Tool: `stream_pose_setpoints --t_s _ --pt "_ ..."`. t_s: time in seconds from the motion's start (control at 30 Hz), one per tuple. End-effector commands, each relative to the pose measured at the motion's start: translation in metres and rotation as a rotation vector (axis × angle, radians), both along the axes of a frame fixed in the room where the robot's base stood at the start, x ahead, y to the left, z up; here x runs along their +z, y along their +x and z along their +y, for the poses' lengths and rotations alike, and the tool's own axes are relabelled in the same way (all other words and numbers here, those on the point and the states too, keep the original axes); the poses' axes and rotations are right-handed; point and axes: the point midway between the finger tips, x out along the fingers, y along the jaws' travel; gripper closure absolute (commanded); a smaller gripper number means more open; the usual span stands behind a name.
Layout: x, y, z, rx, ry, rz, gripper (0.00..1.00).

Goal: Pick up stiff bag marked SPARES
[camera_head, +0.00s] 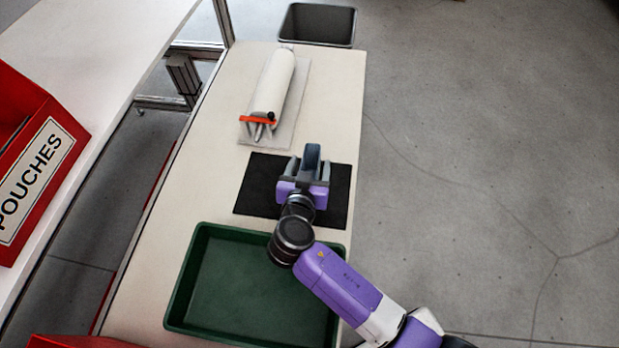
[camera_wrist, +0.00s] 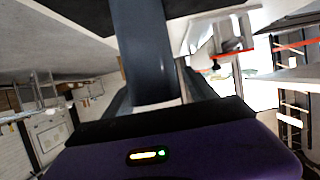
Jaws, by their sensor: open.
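A slate-blue, stiff-looking upright piece (camera_head: 312,153) stands over the black mat (camera_head: 340,200). It may be the bag, but no SPARES lettering is readable in either view. My gripper (camera_head: 308,170) is around it, one finger on each side, with the jaws open. In the wrist view the same slate-blue piece (camera_wrist: 147,50) fills the space ahead of the palm, between the fingers. Its lower part is hidden by my gripper, and I cannot tell whether the fingers touch it.
A green tray (camera_head: 330,328) lies in front of the mat, under my arm. A white roll-like object (camera_head: 275,80) with an orange strip lies behind the mat. A red bin marked POUCHES (camera_head: 75,120) is at left. A dark open bin (camera_head: 318,38) stands beyond the table (camera_head: 345,85).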

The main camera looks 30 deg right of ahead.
Motion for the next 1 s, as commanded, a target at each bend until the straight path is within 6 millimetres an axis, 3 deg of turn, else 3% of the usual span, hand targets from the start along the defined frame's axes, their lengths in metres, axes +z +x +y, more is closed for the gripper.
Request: stream_pose_setpoints --t_s 0.17,0.5,1.0 --pt "-0.0001 -0.0001 -0.0001 0.000 0.000 0.000 0.35" --pt "-0.0001 -0.0003 0.0001 0.000 0.000 0.000 1.00" --pt "0.0088 -0.0001 0.0001 -0.001 0.001 -0.002 1.00"
